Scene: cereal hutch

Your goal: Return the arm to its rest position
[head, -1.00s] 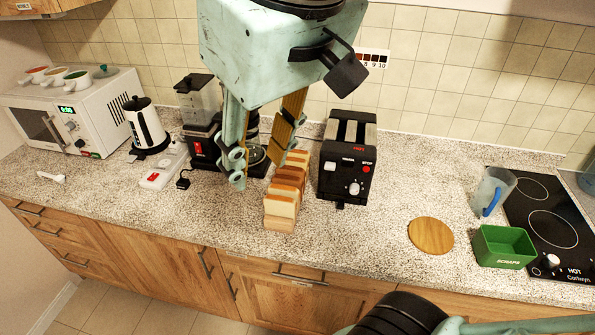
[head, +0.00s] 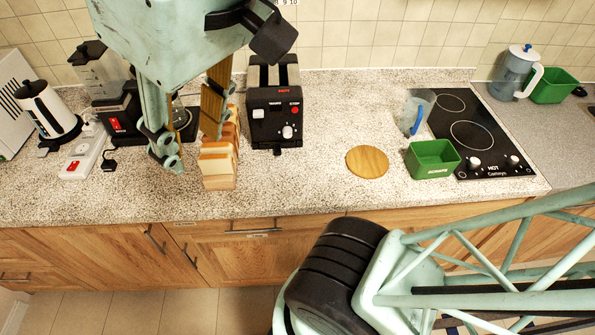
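My gripper (head: 190,150) hangs at the upper left of the head view, pointing down. Its two pale green fingers with brown inner pads are spread apart, and I see nothing held between them. I cannot tell how high the fingertips are above the counter. The left fingertip shows to the left of the bread.
A black toaster (head: 276,105) stands right of the bread, close to the gripper. A round board (head: 367,161), green scraps bin (head: 433,158) and hob (head: 471,133) are right.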

